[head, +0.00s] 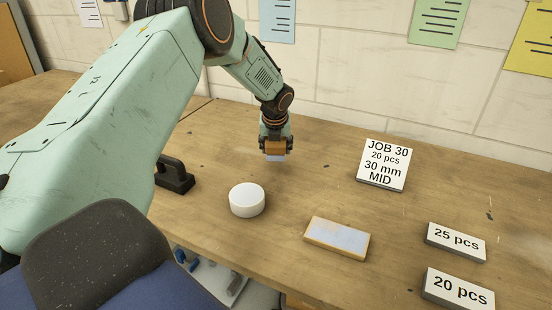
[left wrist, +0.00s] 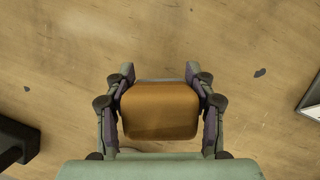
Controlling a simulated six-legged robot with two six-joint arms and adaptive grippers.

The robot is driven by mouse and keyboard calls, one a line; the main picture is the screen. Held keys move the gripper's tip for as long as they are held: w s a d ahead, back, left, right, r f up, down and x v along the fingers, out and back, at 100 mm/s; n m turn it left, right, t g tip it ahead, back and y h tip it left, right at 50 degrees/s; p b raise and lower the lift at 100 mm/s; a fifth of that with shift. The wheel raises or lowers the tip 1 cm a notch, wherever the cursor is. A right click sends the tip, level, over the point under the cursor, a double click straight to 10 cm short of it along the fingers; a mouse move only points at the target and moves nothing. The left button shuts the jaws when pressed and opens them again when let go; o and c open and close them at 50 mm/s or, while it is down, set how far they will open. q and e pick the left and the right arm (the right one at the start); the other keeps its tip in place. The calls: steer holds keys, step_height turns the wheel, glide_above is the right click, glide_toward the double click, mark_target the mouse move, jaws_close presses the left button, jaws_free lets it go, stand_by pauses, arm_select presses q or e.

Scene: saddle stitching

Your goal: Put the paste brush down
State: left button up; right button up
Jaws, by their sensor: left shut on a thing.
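My left gripper (head: 275,143) is shut on the paste brush (head: 275,150), an orange-brown block with a pale lower edge. It holds the brush over the back middle of the wooden bench, pale edge down. In the head view a small gap seems to separate it from the bench, but contact is hard to judge. In the left wrist view the brush (left wrist: 160,110) sits between both fingers, its brown face towards the camera. My right gripper is not in view.
On the bench (head: 300,185) stand a white round pot (head: 247,200), a wood-edged block with a pale top (head: 337,238), and a black handled object (head: 175,173). A job card (head: 384,165) and cards for 25 pcs (head: 456,242) and 20 pcs (head: 458,290) are right.

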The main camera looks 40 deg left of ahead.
mark_target(276, 156)
arm_select(q)
step_height(276, 156, down, 3)
steer(key=shift+s, duration=0.15)
steer(key=shift+f, duration=0.3)
steer(key=shift+f, duration=0.15)
steer(key=o, duration=0.9)
steer(key=shift+d, duration=0.1)
steer(key=shift+o, duration=1)
steer(key=shift+r, duration=0.3)
steer(key=p+v, duration=0.1)
steer(key=v, duration=1)
steer(key=shift+r, duration=0.4)
